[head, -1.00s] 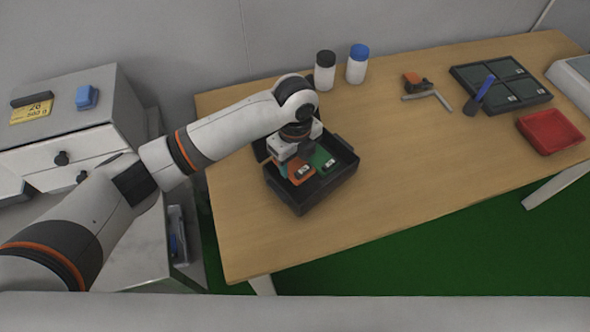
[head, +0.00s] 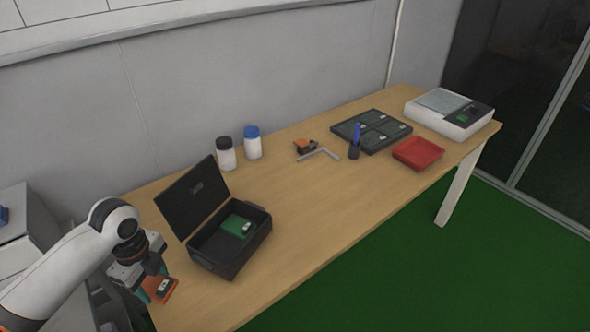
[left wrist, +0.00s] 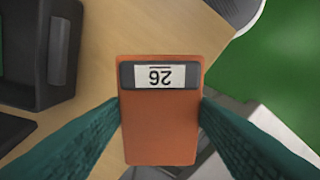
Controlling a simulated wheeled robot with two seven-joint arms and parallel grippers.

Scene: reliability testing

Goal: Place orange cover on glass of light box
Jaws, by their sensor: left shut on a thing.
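The orange cover (head: 159,288) is held by my left gripper (head: 150,283) near the table's left front corner, outside the black box. In the left wrist view the orange cover (left wrist: 160,125) fills the middle, with a label reading 26 on a dark strip. Both teal fingers press on its sides. The light box (head: 450,112), white with a grey glass top (head: 443,100) and a dark control panel, stands at the far right end of the table. The glass looks bare. My right gripper is not in view.
An open black box (head: 245,252) with a green cover (head: 236,226) inside stands right of my left gripper. The middle front of the table is clear.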

